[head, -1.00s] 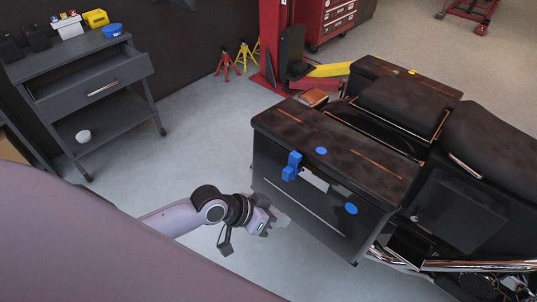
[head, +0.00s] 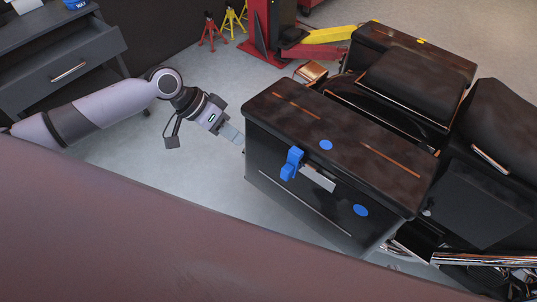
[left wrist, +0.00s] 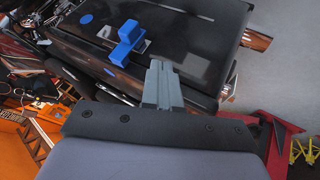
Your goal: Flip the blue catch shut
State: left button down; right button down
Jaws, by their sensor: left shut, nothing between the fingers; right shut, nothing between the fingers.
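The blue catch (head: 292,163) is on the front face of a black motorcycle case (head: 270,185), near the lid seam. In the left wrist view the catch (left wrist: 126,42) stands out from the case beside a light metal plate. My left gripper (head: 238,137) is shut and empty, left of the case's near left corner and apart from the catch. In the left wrist view its closed fingers (left wrist: 160,68) appear below and right of the catch. I cannot tell how far the catch is turned. My right gripper is not in view.
Blue round marks (head: 326,145) sit on the lid and front face. The motorcycle seat (head: 412,85) is behind the case. A dark cart (head: 60,62) stands at left, and a red lift post (head: 268,35) with a yellow arm (head: 335,34) at the back. Floor left of the case is clear.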

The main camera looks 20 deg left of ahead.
aim_at(291, 166)
dwell(0.3)
pick_arm(q)
jog(key=d+f, duration=0.8)
jog(key=d, duration=0.1)
jog(key=shift+w+d, duration=0.2)
jog(key=shift+w, duration=0.05)
